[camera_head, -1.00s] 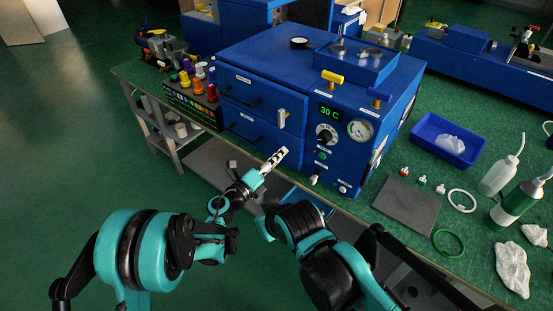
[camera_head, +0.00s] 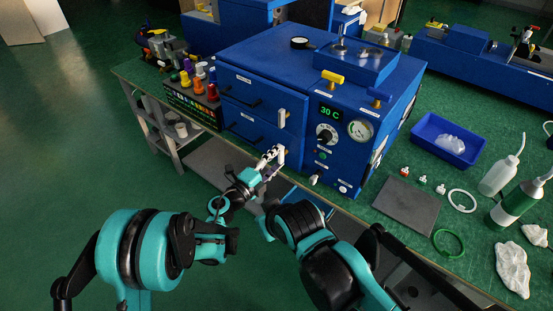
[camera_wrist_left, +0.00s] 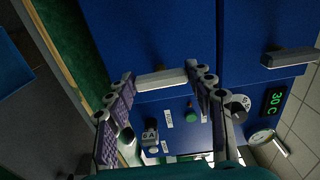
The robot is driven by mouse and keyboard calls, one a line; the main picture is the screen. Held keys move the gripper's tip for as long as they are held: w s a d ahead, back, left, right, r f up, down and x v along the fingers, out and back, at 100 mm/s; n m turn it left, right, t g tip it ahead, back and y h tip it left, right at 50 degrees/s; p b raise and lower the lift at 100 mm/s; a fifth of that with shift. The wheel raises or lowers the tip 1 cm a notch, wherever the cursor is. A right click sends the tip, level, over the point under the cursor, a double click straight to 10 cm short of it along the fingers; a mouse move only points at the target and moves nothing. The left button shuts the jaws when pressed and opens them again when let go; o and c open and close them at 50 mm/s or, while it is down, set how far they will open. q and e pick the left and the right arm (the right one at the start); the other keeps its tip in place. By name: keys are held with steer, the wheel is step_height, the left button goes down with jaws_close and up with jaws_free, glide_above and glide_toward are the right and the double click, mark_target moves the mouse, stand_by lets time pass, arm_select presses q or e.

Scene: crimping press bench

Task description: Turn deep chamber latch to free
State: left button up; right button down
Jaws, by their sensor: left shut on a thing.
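The blue press cabinet (camera_head: 265,125) has two stacked front drawers with black handles, each with a pale latch at its right end. The upper latch (camera_head: 282,117) stands upright. The lower latch (camera_head: 281,155) shows just beyond my left gripper (camera_head: 270,154); the labels are too small to read. In the left wrist view, a pale latch bar (camera_wrist_left: 161,78) lies between the two fingertips of my left gripper (camera_wrist_left: 161,75), which is shut on it. The bar spans from one finger to the other. My right arm shows at the lower middle, but its gripper does not show.
Right of the drawers are a 30 C display (camera_head: 330,112), a dial and a gauge (camera_head: 360,129). A blue tray (camera_head: 437,146), bottles and a grey mat (camera_head: 405,205) occupy the bench on the right. A rack of coloured-handled tools (camera_head: 193,100) stands left.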

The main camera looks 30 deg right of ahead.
arm_select(q)
steer(key=o, duration=1.2)
steer(key=shift+w, duration=0.1)
steer(key=shift+c, duration=0.2)
steer(key=v, duration=1.2)
